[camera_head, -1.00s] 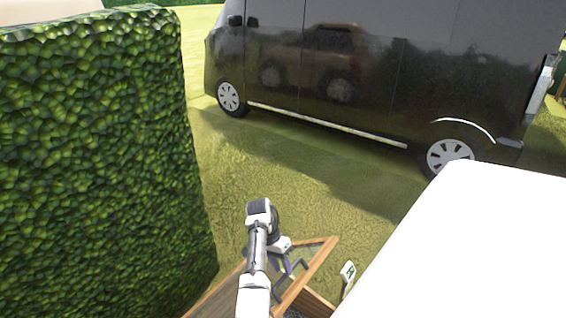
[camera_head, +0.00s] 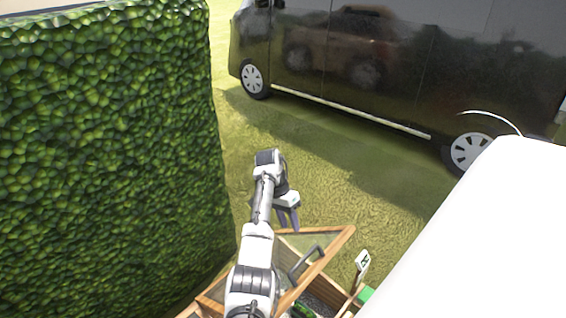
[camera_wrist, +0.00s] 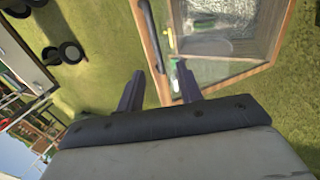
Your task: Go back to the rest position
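My gripper (camera_wrist: 158,88) points at a wooden cold frame in the wrist view, with its two dark fingers apart and nothing between them. In the head view my gripper (camera_head: 289,222) hangs just above and beyond the wooden box (camera_head: 345,237). The box has a glass-paned lid (camera_head: 315,245) with a dark handle (camera_head: 305,262). The wrist view also shows the box (camera_wrist: 230,75), with glass and a green item inside. My arm hides part of the box in the head view.
A tall green hedge (camera_head: 110,150) stands on the left. A black van (camera_head: 370,70) is parked behind on the grass (camera_head: 300,170). A large white surface (camera_head: 480,240) fills the lower right. A small white sign (camera_head: 361,262) stands beside the box.

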